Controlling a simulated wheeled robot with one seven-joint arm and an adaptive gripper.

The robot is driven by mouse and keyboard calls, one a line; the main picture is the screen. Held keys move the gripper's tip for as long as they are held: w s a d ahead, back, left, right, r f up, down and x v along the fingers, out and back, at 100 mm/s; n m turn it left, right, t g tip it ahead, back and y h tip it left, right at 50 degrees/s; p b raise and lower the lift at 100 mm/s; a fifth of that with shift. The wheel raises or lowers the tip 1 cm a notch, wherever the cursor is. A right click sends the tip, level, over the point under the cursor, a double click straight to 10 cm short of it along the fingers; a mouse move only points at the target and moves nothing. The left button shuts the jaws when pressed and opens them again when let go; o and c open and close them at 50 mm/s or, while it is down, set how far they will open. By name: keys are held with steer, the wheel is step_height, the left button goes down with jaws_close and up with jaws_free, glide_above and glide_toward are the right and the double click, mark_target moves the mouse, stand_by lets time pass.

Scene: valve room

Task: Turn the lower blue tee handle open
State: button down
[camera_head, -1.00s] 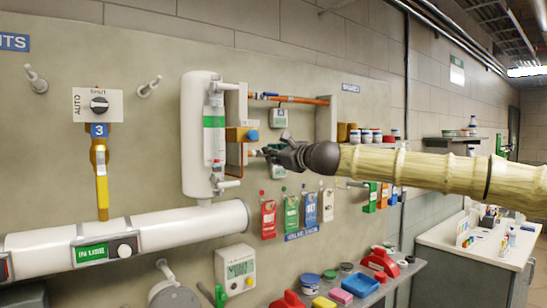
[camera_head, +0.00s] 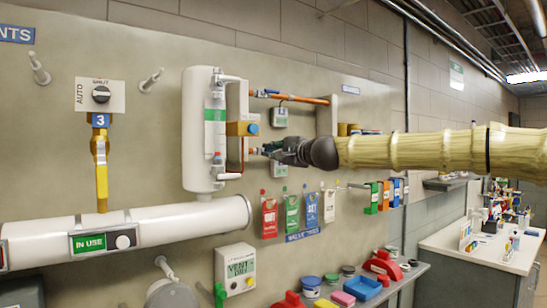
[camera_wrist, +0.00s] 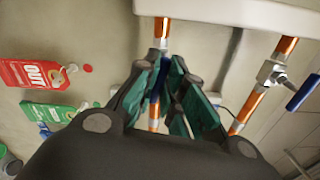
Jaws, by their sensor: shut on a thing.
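The lower copper pipe (camera_head: 254,152) leaves the right side of the white column and runs behind my gripper (camera_head: 272,149). In the wrist view my gripper (camera_wrist: 166,92) has its green-padded fingers closed around the lower blue tee handle (camera_wrist: 155,88). Only a narrow blue strip of that handle shows between the fingers. The orange lower pipe (camera_wrist: 161,30) shows above the fingers. The upper copper pipe (camera_head: 300,99) has its own blue handle (camera_head: 262,93). In the wrist view that blue lever (camera_wrist: 303,92) is at the right, apart from my fingers.
A brass block with a blue knob (camera_head: 252,128) sits just above my gripper. Red, green, blue and white tags (camera_head: 311,208) hang below it. A shelf with a blue tray (camera_head: 362,286) is lower down. The yellow valve 3 (camera_head: 101,165) is far left.

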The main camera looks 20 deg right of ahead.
steer(key=shift+f+n+b, duration=0.15)
steer(key=shift+n+b, duration=0.4)
steer(key=shift+n, duration=0.55)
steer(key=c, duration=1.5)
jaws_free()
steer(key=shift+v, duration=6.05)
steer(key=shift+d, duration=0.1)
steer(key=shift+w, duration=0.1)
